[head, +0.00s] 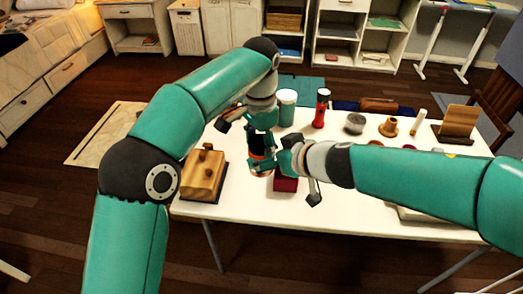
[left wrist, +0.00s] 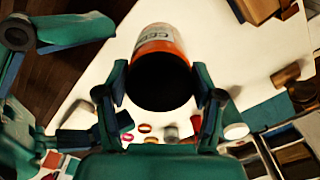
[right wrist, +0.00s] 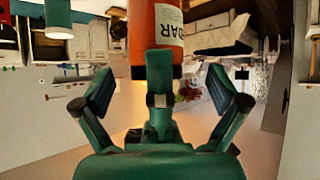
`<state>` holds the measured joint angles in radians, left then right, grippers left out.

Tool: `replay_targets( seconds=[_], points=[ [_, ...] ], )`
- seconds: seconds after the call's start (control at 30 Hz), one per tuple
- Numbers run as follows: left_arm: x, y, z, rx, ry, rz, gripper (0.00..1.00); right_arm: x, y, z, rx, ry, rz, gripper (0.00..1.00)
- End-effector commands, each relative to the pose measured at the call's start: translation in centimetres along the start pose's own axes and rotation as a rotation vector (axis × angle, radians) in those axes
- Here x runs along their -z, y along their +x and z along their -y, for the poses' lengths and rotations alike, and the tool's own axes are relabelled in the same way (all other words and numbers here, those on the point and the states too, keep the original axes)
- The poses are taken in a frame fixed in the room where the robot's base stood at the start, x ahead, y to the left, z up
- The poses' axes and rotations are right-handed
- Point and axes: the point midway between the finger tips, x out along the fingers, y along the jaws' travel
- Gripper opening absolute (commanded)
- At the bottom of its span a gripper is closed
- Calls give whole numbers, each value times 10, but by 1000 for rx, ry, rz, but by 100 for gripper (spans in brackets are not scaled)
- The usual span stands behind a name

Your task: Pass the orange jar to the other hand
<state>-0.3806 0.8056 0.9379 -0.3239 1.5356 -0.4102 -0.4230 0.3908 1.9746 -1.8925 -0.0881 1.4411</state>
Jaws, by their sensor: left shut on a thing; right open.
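The orange jar (left wrist: 165,42), with a pale label and a dark round end, sits between the fingers of my left gripper (left wrist: 162,92), which is shut on it. In the head view the jar (head: 258,157) is partly hidden by both grippers, above the left part of the white table (head: 240,200). My right gripper (head: 284,160) is open beside the jar on its right. In the right wrist view the jar (right wrist: 154,28) stands ahead of the open fingers of my right gripper (right wrist: 160,90). A teal part covers its lower middle there.
A wooden block on a dark base (head: 203,177) stands at the table's left. A dark red box (head: 285,184) lies just below the grippers. A teal-white jar (head: 286,108), a red torch-like item (head: 321,108) and a grey tin (head: 355,122) stand behind. The front middle of the table is clear.

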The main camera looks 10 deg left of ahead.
Motion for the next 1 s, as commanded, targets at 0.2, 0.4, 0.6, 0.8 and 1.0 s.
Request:
replay_targets(
  seconds=[0.2, 0.4, 0.6, 0.8, 1.0],
  points=[
    [0, -1, 0, 1, 0, -1, 22, -1, 21, 0, 1, 2, 2, 97],
    [0, -1, 0, 1, 0, -1, 22, 0, 36, 0, 1, 0, 1, 97],
    [0, -1, 0, 1, 0, -1, 22, 0, 43, 0, 0, 0, -1, 97],
    [0, -1, 0, 1, 0, -1, 22, 0, 44, 0, 0, -2, 0, 97],
    [0, -1, 0, 1, 0, -1, 22, 0, 44, 0, 0, -1, 0, 80]
  ],
)
